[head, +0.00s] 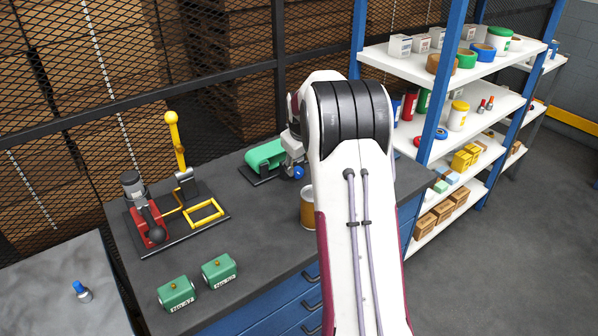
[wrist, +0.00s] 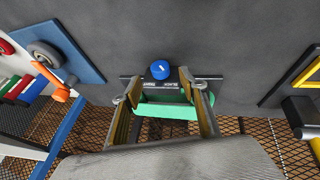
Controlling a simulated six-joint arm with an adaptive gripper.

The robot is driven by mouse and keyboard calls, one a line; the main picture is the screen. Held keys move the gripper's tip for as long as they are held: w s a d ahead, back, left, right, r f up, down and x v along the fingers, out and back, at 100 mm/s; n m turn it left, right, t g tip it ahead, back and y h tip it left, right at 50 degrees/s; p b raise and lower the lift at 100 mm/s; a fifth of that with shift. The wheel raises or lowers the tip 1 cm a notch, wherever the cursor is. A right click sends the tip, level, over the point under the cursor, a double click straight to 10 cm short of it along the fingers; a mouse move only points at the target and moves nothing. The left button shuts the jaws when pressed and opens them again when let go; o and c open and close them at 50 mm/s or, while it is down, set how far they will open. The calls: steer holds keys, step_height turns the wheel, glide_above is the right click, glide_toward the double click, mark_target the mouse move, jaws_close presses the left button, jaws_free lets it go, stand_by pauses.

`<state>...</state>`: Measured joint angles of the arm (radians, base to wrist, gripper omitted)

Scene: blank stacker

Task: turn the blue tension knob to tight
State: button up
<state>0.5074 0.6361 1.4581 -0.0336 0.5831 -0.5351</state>
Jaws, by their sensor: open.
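The blue tension knob (head: 298,172) sits at the front end of a green belt unit (head: 265,152) on the dark bench. In the wrist view the blue knob (wrist: 160,69) has a pale mark on top, and a dark label plate (wrist: 160,85) with small lettering is beside it. The green belt (wrist: 165,110) runs across below. My gripper (wrist: 163,90) is open, its two fingers apart above the belt unit, with the knob just beyond the gap and apart from them. In the head view my gripper (head: 293,145) is partly hidden by my arm.
A red and yellow clamp fixture (head: 160,215) stands left on the bench. Two green numbered blocks (head: 197,283) are at the front. A brown can (head: 307,207) stands near the knob. In the wrist view a blue board with a wheel (wrist: 62,50) is at left.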

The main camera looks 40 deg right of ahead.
mark_target(299, 171)
steer(key=shift+x, duration=3.05)
steer(key=c, duration=1.1)
